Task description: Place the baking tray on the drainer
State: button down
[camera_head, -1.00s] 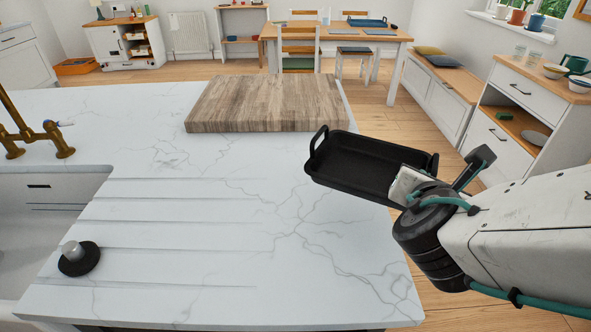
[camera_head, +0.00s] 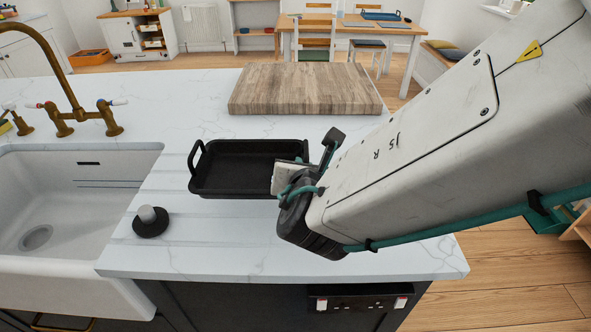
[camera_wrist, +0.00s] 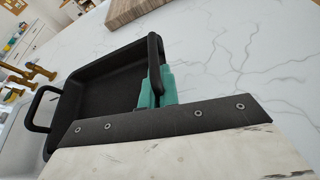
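The black baking tray (camera_head: 243,165) is in the middle of the head view, over the white marble counter beside the sink. My gripper (camera_head: 300,172) is at the tray's right end, and its fingers are partly hidden by my arm. In the wrist view, the teal fingertips (camera_wrist: 156,88) are closed around the near handle of the tray (camera_wrist: 108,85). The tray looks about level. The drainer (camera_head: 172,222), the grooved part of the counter right of the sink, lies under and in front of the tray. I cannot tell whether the tray touches the counter.
A white sink (camera_head: 55,215) with a brass tap (camera_head: 62,115) is on the left. A black-and-silver knob (camera_head: 150,221) stands on the counter in front of the tray. A wooden board (camera_head: 305,89) lies behind it. The counter's front right is clear.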

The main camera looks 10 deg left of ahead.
jog(key=shift+f, duration=3.55)
jog(key=c, duration=1.7)
grip_release()
jog(key=shift+f, duration=0.15)
